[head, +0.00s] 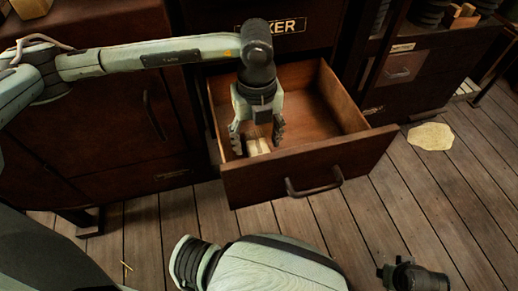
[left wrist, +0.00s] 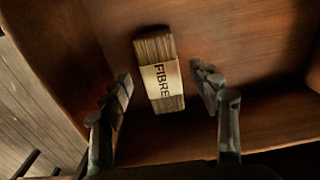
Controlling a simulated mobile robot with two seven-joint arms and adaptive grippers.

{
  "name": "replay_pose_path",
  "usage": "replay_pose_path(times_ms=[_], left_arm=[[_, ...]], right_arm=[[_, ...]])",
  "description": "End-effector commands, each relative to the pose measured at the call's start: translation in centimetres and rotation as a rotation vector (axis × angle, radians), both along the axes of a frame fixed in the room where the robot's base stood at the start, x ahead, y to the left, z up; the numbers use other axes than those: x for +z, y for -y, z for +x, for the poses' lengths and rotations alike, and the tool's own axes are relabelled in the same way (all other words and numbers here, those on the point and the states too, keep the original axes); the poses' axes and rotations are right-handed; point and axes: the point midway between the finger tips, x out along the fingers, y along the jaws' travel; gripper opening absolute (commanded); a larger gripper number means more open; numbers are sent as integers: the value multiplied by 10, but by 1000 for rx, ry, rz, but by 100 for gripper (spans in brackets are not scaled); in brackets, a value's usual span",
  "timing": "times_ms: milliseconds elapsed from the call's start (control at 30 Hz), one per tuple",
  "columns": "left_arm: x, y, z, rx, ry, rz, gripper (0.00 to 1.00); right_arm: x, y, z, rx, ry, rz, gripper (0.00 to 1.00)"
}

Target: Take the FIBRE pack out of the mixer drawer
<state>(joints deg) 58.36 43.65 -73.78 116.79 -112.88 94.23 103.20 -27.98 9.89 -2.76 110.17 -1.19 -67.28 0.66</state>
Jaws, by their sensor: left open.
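The mixer drawer (head: 345,155) is pulled open below a label that reads "...XER". The FIBRE pack (left wrist: 160,75), a bundle of brown strands with a pale printed band, lies on the drawer floor. In the head view the FIBRE pack (head: 257,146) is partly hidden by my left gripper. My left gripper (head: 256,140) points down into the drawer above the pack. In the left wrist view its open fingers (left wrist: 165,92) stand on either side of the pack, with a gap at each side. My right gripper (head: 412,275) is at the bottom right; its fingers are not clear.
The drawer's front panel with its handle (head: 314,183) and its side walls surround my left gripper. A pale round patch (head: 430,136) lies on the plank floor at the right. Another cabinet (head: 420,75) stands at the right. The rest of the drawer floor looks empty.

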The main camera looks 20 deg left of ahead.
Motion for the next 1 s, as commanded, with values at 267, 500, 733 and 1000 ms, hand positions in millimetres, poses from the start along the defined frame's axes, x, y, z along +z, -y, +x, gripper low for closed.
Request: replay_pose_path(times_ms=[267,500,733,1000], left_arm=[[-25,1,0,-2,0,0,62],[-25,1,1,-2,1,-1,55],[-25,1,1,-2,1,-1,26],[-24,1,1,-2,1,0,7]], right_arm=[[-4,-1,-1,0,-2,3,20],[-4,-1,-1,1,-3,4,20],[-4,-1,-1,1,-3,4,20],[-4,-1,-1,0,-2,3,20]])
